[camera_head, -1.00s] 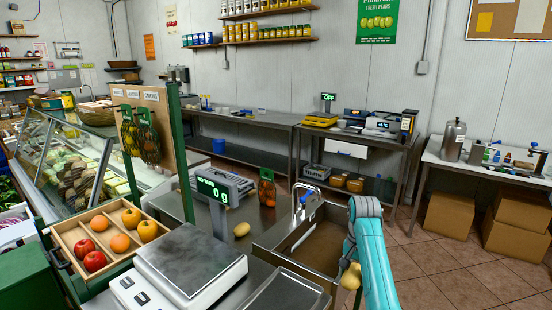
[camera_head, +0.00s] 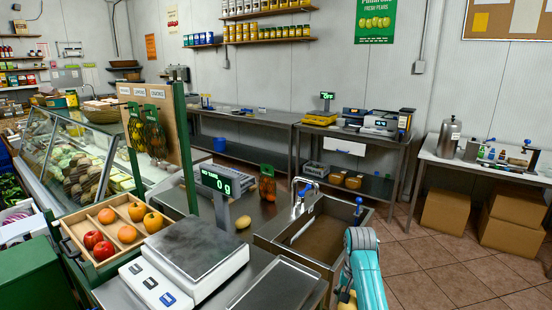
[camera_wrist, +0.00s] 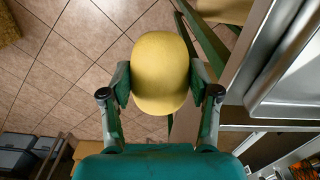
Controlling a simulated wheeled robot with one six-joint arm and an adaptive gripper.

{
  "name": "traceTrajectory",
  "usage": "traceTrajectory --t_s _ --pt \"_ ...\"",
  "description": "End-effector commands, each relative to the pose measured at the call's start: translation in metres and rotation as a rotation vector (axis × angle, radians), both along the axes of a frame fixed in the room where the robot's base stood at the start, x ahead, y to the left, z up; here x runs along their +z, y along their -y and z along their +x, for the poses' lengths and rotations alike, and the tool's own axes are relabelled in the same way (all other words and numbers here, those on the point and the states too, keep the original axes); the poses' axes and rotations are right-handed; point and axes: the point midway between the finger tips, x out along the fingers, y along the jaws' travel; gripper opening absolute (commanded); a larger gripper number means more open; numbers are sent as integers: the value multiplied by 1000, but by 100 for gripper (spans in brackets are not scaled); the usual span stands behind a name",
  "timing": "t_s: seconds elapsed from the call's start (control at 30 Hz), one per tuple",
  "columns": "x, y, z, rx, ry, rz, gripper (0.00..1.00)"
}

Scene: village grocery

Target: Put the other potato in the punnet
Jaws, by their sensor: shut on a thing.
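My gripper (camera_wrist: 160,82) is shut on a yellow potato (camera_wrist: 160,72), one finger on each side of it in the wrist view. In the head view the held potato (camera_head: 347,299) shows only partly at the bottom edge, beside my turquoise arm and right of the metal counter. The wrist view shows floor tiles below it, so it hangs clear of the counter. Another potato (camera_head: 243,222) lies on the counter, left of the sink. I cannot make out a punnet in either view.
A sink (camera_head: 318,240) with a tap stands left of my arm. A scale (camera_head: 190,255) and a metal tray (camera_head: 277,288) take up the near counter. A wooden tray of fruit (camera_head: 78,262) is at left. Tiled floor (camera_head: 440,255) is open at right.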

Motion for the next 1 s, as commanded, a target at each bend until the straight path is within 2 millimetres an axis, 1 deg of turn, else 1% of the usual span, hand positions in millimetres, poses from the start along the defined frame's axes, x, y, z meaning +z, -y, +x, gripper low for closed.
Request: traceTrajectory --t_s 0.03,0.17,0.3,0.47,0.6,0.7,0.8,0.9,1.0 --pt "-13 -2 -8 19 -4 0 20" --pt "-48 -7 -32 83 -4 0 20" --pt "-86 -14 -63 164 -4 0 20" --pt "-125 -20 -101 255 -4 1 20" --pt "-156 -26 -137 335 -3 1 20" --pt "-174 -29 -161 386 -2 0 20" --pt "-187 -31 -182 430 -3 1 20" --pt "-196 -33 -197 462 -1 0 20" --pt "-201 -33 -206 483 1 0 20"
